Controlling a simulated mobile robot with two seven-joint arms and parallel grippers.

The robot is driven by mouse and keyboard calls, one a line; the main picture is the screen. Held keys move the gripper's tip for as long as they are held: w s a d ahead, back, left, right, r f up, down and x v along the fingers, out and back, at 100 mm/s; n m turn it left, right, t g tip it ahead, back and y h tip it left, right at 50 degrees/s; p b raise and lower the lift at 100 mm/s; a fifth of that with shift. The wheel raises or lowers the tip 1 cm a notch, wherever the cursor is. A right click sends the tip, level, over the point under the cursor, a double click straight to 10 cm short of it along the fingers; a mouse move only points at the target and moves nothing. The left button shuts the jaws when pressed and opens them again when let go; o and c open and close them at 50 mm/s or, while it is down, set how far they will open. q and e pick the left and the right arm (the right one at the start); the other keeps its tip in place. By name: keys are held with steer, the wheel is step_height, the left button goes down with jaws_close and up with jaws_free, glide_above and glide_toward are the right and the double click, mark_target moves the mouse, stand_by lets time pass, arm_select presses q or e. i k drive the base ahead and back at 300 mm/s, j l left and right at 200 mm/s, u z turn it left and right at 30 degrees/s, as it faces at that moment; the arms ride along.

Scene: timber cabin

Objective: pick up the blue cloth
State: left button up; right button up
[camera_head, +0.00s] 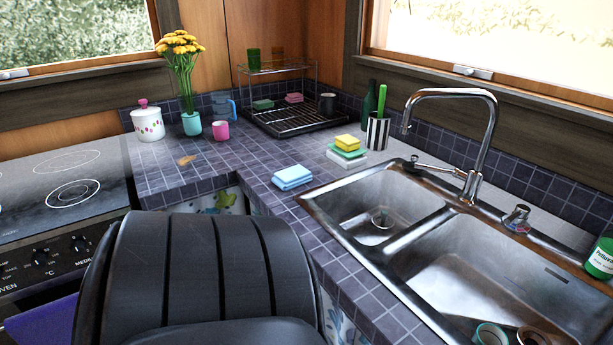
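A folded light blue cloth (292,178) lies flat on the dark tiled counter (262,206), left of the sink and near the inner corner of the counter's front edge. It has clear tile around it and nothing on top of it. Neither my left nor my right gripper shows in the head view, so their positions and states cannot be seen.
The double metal sink (415,218) with its tall faucet (487,140) is right of the cloth. Sponges (347,142) lie behind it. A pink cup (221,130), flower vase (191,123) and dish rack (290,120) stand farther back. The stove (60,200) is left.

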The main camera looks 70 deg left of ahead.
mark_target(289, 178)
steer(key=i+u, duration=0.15)
steer(key=u, duration=0.25)
steer(key=i+u, duration=0.15)
steer(key=u, duration=0.25)
